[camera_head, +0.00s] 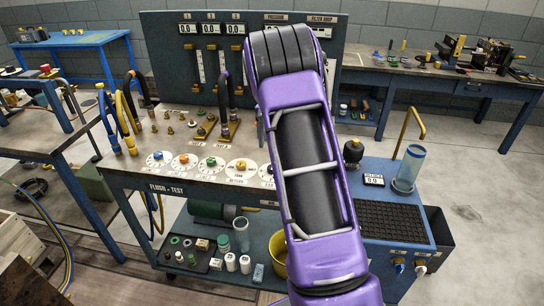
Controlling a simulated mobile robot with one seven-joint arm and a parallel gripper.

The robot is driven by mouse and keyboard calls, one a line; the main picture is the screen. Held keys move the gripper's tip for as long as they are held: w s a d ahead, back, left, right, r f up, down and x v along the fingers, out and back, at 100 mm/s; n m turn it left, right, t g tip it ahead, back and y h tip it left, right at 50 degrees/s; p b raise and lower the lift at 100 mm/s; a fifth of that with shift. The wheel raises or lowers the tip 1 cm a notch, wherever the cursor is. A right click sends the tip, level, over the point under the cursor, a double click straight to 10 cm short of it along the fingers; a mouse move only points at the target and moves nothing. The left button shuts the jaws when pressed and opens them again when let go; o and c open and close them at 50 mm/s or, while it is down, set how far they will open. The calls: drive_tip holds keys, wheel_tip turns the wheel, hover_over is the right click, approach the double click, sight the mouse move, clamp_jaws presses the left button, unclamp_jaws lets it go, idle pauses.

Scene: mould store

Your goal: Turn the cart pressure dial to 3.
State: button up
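The blue cart (395,240) stands at the right end of the flush test bench. A small white display on the cart (374,180) seems to read 0.0. A dark rounded fitting (353,150) stands behind the display; I cannot tell whether it is a dial. No numbered pressure dial can be made out on the cart, and my purple arm crosses in front of its left side and hides part of it. My gripper is not in view.
The cart has a clear cylinder (409,168), a yellow handle (409,125) and a black mat (392,221). Floor is clear at far right.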

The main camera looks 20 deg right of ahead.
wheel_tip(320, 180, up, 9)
drive_tip(key=shift+p, duration=0.35)
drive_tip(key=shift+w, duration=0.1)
